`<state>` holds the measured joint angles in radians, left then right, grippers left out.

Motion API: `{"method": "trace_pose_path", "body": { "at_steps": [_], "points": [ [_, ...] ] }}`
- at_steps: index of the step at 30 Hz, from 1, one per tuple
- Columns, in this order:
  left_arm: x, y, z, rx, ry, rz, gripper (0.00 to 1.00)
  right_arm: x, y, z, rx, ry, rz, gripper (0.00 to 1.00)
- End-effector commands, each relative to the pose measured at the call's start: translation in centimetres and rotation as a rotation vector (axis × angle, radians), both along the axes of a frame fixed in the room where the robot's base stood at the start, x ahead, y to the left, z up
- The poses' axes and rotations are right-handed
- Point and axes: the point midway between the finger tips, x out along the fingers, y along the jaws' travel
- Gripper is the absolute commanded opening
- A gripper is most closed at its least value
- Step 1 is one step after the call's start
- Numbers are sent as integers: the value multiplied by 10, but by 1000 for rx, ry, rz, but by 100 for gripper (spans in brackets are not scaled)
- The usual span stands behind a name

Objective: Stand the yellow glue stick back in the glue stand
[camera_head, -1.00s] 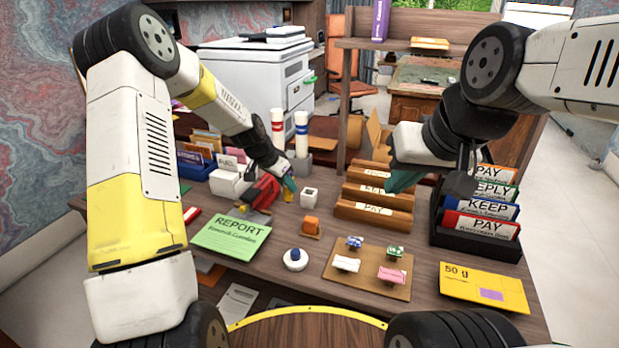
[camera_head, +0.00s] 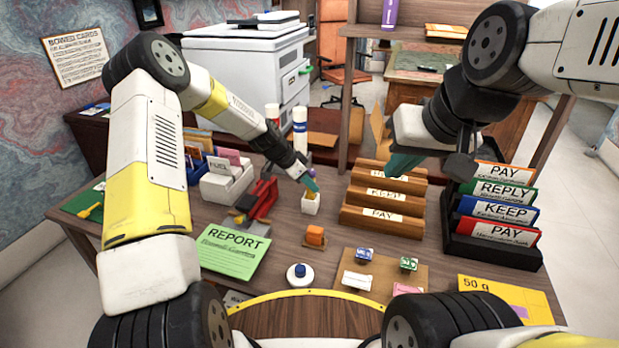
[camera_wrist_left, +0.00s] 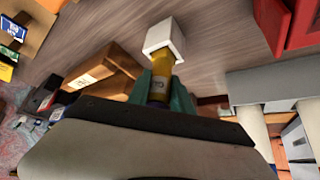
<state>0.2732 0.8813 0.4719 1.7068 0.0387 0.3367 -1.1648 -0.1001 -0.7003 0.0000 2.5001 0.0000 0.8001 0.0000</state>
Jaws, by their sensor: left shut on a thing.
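The glue stand (camera_head: 311,206) is a small white square block on the desk, left of the wooden label rack. My left gripper (camera_head: 311,186) is directly above it, shut on the yellow glue stick (camera_wrist_left: 160,80), which lies between the teal fingers in the left wrist view. The stick's far end meets the open top of the white stand (camera_wrist_left: 167,38). How deep it sits inside is hidden. My right gripper (camera_head: 403,163) hangs over the wooden rack, with its teal fingers partly overlapping, so its opening is unclear.
A red stapler-like object (camera_head: 262,200) and a green REPORT sheet (camera_head: 232,250) lie left of the stand. An orange item (camera_head: 315,236) sits in front of it. The wooden rack (camera_head: 380,215) is to the right, and red- and blue-banded white cylinders (camera_head: 300,130) stand behind.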

Motion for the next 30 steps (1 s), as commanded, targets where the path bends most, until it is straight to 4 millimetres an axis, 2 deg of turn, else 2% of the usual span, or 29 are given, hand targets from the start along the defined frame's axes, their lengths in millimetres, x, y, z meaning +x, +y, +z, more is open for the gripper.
{"method": "trace_pose_path", "body": {
  "at_steps": [1, 4, 13, 27, 28, 30],
  "points": [
    [-1, 0, -10, -1, 4, -1, 0, 0, 0, 0, 0, 0, 0, 0],
    [-1, 0, -22, -1, 3, 1, 0, 0, 0, 0, 0, 0, 0, 0],
    [0, 0, -25, 0, 2, 0, 0, 0, 0, 0, 0, 0, 0, 0],
    [-2, 1, -40, 3, 5, 1, 0, 0, 0, 0, 0, 0, 0, 0],
    [-2, 2, -41, 4, 6, 1, 32, 0, 0, 0, 0, 0, 0, 0],
    [-2, 2, -41, 5, 6, 1, 46, 0, 0, 0, 0, 0, 0, 0]
  ]
}}
